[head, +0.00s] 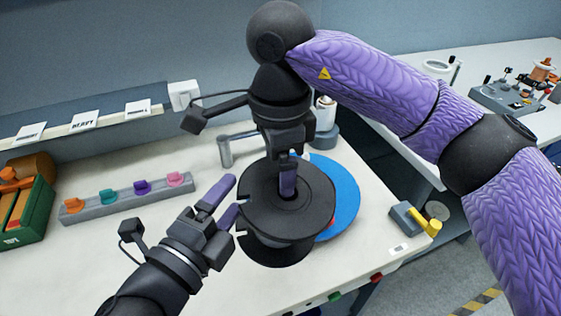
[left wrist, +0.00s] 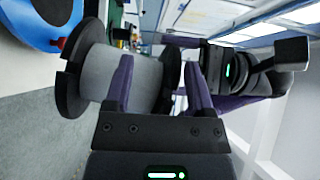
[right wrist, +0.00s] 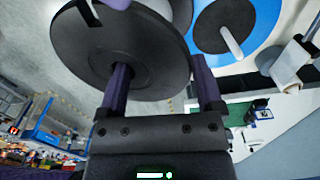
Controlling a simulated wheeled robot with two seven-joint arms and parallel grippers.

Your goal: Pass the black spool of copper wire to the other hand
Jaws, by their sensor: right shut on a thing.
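The black spool (head: 312,200) is held up off the bench, one flange facing up; its wound core looks grey in the left wrist view (left wrist: 85,85), with no copper colour showing. My right gripper (head: 288,182) comes down from above and is shut on the spool; in the right wrist view one finger enters the hub hole of the flange (right wrist: 150,70) and the other is outside the rim. My left gripper (head: 231,197) is open beside the spool's left side. In the left wrist view one finger overlaps the core and the other is past the right flange; contact cannot be told.
A blue disc (head: 343,190) lies on the bench behind the spool; a spindle (right wrist: 231,42) stands on it. A grey rack with coloured pegs (head: 125,195) and a green box (head: 36,213) are at left. A grey block with a yellow handle (head: 412,220) is near the bench's right edge.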

